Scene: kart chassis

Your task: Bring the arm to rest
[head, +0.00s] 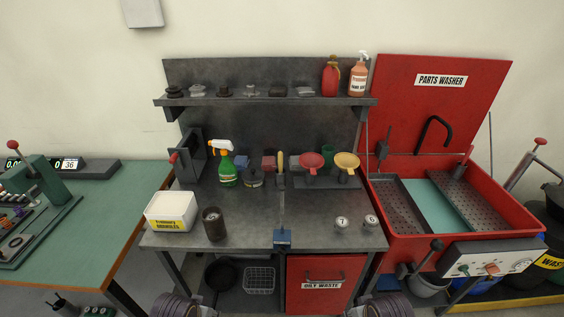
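Neither gripper can be made out in the head view. Two dark ribbed shapes at the bottom edge, left and right of the middle, look like parts of my own arms; no fingers show on them. The grey workbench (270,217) stands in front of me, and no gripper shows over its top.
The bench holds a white box (171,211), a dark cup (214,223), a spray bottle (228,170), red (311,160) and yellow (347,162) funnels and two small labelled weights (342,223). A red parts washer (410,222) stands open at right, a green table (85,235) at left.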

